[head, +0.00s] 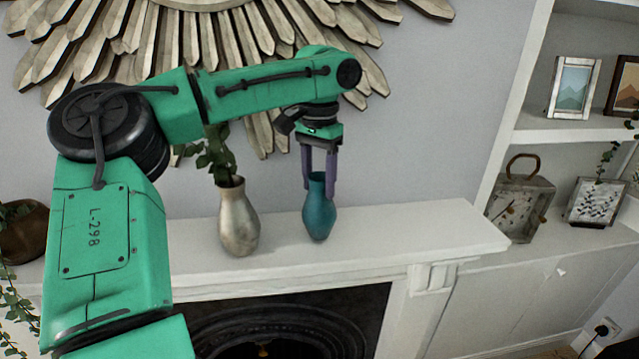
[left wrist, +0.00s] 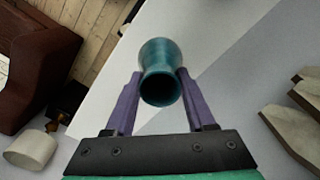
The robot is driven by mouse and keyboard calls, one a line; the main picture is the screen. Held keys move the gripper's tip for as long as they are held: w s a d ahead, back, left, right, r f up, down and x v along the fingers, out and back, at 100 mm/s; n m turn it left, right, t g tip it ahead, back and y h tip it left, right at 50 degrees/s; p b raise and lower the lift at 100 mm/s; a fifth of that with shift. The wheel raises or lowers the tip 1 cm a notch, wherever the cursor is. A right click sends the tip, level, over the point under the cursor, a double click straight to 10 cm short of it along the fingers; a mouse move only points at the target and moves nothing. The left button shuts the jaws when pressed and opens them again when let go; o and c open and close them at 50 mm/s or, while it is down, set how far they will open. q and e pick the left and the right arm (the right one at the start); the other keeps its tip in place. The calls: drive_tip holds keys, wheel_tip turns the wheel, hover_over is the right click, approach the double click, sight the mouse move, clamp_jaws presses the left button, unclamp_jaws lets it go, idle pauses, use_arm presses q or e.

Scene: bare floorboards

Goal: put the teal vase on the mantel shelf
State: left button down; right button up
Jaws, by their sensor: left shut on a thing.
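The teal vase (head: 318,215) is upright at the white mantel shelf (head: 440,234), right of the silver vase. Its base appears to be at or just above the shelf top; I cannot tell if it touches. My left gripper (head: 319,183) comes from above with its two purple fingers shut on the vase's neck. In the left wrist view the vase (left wrist: 160,62) sits between the fingertips of the gripper (left wrist: 161,88), its dark mouth facing the camera. My right gripper is not in view.
A silver vase with leafy stems (head: 238,222) stands left of the teal vase. A sunburst wall piece (head: 250,130) hangs behind. The mantel's right end is clear.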

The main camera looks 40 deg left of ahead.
use_arm(q)
drive_tip(key=shift+w+f, duration=0.3)
drive_tip(key=shift+w, duration=0.3)
drive_tip(key=shift+w+f, duration=0.25)
drive_tip(key=shift+w, duration=0.35)
drive_tip(key=shift+c, duration=1.8)
unclamp_jaws()
drive_tip(key=shift+o, duration=0.6)
drive_tip(key=shift+s+d, duration=0.1)
drive_tip(key=shift+s, duration=0.05)
drive_tip(key=shift+s+r, duration=0.25)
drive_tip(key=shift+s, duration=0.3)
drive_tip(key=shift+w+r, duration=0.2)
wheel_tip(320, 180, up, 11)
drive_tip(key=shift+w+r, duration=0.15)
drive_tip(key=shift+r, duration=0.05)
